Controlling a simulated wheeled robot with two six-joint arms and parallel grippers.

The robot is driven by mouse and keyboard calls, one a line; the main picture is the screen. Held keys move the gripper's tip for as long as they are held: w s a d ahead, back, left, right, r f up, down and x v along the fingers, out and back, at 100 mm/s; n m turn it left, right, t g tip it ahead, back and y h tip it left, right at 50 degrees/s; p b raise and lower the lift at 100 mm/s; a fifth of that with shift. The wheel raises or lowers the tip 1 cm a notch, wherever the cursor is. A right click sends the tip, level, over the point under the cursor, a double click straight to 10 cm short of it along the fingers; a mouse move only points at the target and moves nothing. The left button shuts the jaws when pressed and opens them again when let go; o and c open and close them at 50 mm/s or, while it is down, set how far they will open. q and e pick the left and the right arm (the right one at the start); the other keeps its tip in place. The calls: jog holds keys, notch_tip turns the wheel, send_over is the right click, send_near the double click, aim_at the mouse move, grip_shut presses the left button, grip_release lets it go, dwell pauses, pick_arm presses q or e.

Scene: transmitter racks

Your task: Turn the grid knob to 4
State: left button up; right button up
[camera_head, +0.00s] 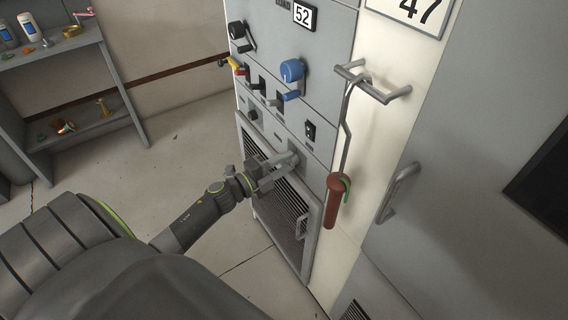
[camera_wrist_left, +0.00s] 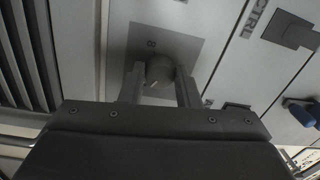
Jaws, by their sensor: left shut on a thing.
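My left gripper (camera_head: 283,168) reaches the low part of the grey rack panel, just above the vented grille. In the left wrist view its two fingers stand on either side of a round grey knob (camera_wrist_left: 159,70) and are shut on it. The knob, taken as the grid knob, sits on a grey square plate (camera_wrist_left: 144,42) and has a short pale pointer mark on its face. One digit, looking like an 8, shows on the plate; other marks are hidden or unreadable. My fingers hide the knob in the head view. My right gripper is not in view.
Above are a blue knob (camera_head: 291,70), a black knob (camera_head: 237,29), a yellow-red lever (camera_head: 236,66) and a black switch (camera_head: 310,130). A hook rod with a red-brown handle (camera_head: 334,200) hangs to the right. A shelf (camera_head: 75,130) stands far left, with open floor before it.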

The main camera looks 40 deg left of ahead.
pick_arm(q)
jog(key=o, duration=1)
jog(key=shift+c, duration=0.2)
jog(key=shift+s+a+f, duration=0.2)
jog(key=shift+s, duration=0.3)
jog(key=r+b+v, duration=0.1)
jog(key=b+v, duration=0.2)
jog(key=v, duration=1.3)
jog(key=shift+s+f, duration=0.2)
jog(key=shift+f, duration=0.15)
jog(key=shift+a, duration=0.15)
